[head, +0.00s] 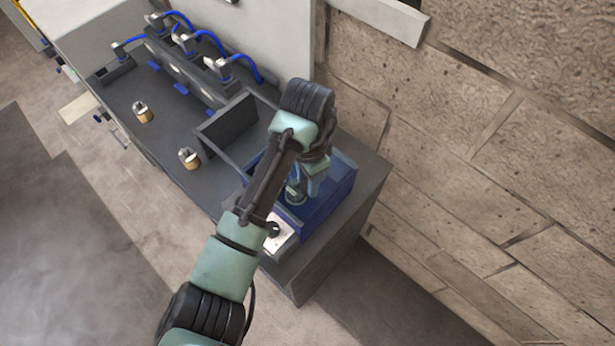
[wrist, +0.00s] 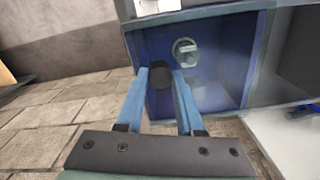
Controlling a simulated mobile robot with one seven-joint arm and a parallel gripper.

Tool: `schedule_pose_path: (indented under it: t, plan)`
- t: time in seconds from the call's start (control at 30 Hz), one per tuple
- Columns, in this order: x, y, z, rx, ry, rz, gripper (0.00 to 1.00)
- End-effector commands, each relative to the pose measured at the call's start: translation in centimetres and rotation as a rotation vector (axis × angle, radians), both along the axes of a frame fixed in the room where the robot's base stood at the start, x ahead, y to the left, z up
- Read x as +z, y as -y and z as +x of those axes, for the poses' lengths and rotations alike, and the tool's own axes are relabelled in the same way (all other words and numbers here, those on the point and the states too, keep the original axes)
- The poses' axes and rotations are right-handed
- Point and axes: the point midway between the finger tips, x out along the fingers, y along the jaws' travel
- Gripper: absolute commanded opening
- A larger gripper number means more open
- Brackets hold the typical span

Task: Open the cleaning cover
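A blue box (head: 330,202) with a see-through blue front or lid sits at the near right end of the dark bench; I take it as the cleaning unit with its cover. In the wrist view the blue cover (wrist: 218,85) shows a pale round fitting (wrist: 186,52) behind it. A dark round knob (wrist: 160,73) is between my two blue fingertips and fills the gap between them. In the head view my gripper (head: 309,182) is over the blue box, and my arm hides part of it. The cover looks closed, though its edges are partly hidden.
An open dark grey bin (head: 226,122) stands beside the blue box. A white panel (head: 283,236) lies at the bench's near edge. Two small brass-coloured parts (head: 143,112) (head: 189,158) stand on the bench. Blue-hosed fittings (head: 187,65) line the back. A stone block wall (head: 470,150) is at right.

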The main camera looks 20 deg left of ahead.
Motion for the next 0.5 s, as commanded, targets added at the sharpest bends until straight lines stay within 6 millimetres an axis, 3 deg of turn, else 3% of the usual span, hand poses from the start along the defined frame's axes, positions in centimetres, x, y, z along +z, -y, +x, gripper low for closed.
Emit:
schedule_pose_path:
  t: [0.03, 0.17, 0.5]
  plan:
    - [0.02, 0.02, 0.00, 0.000, -0.001, -0.001, 0.23]
    - [0.03, 0.02, 0.00, 0.000, -0.001, -0.001, 0.00]
    - [0.05, 0.03, 0.00, -0.001, -0.001, -0.001, 0.00]
